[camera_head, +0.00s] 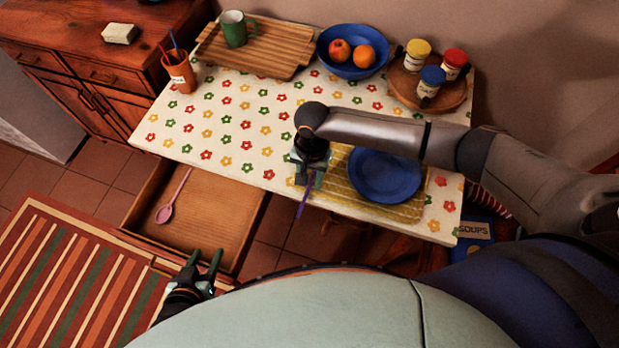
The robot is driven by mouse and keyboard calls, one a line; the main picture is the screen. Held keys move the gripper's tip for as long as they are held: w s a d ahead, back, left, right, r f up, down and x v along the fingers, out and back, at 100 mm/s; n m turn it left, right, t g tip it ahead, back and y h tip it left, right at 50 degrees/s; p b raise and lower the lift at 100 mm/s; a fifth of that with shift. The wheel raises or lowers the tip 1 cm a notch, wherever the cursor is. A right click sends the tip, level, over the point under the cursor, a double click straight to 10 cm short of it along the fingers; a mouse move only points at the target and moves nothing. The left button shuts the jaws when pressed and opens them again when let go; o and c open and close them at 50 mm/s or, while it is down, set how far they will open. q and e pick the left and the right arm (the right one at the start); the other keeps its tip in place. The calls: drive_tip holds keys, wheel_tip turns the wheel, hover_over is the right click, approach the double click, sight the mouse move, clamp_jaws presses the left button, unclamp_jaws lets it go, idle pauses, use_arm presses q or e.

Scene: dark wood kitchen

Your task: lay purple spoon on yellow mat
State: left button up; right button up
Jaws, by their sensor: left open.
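The purple spoon (303,206) is at my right gripper (308,181), which is over the left edge of the yellow mat (405,213). A thin purple length sticks out from the fingers toward the table's front edge; the rest is hidden by the gripper. The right gripper appears shut on the spoon. I cannot tell whether the spoon touches the mat or cloth. The yellow striped mat lies at the table's front right, with a blue plate (384,176) on it. My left gripper (212,268) is open and empty, near the front of the open drawer.
A pink spoon (173,197) lies in the open drawer (215,205). A wooden tray (285,48) with a green mug (234,29), a blue fruit bowl (351,68), a round board (398,90) with jars, and an orange cup (180,75) stand farther back. The flowered cloth's middle is clear.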

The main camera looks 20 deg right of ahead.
sight(311, 182)
wheel_tip(311, 182, up, 12)
drive_tip(key=shift+w+d, duration=0.3)
drive_tip(key=shift+w, duration=0.15)
drive_tip(key=shift+f, duration=0.15)
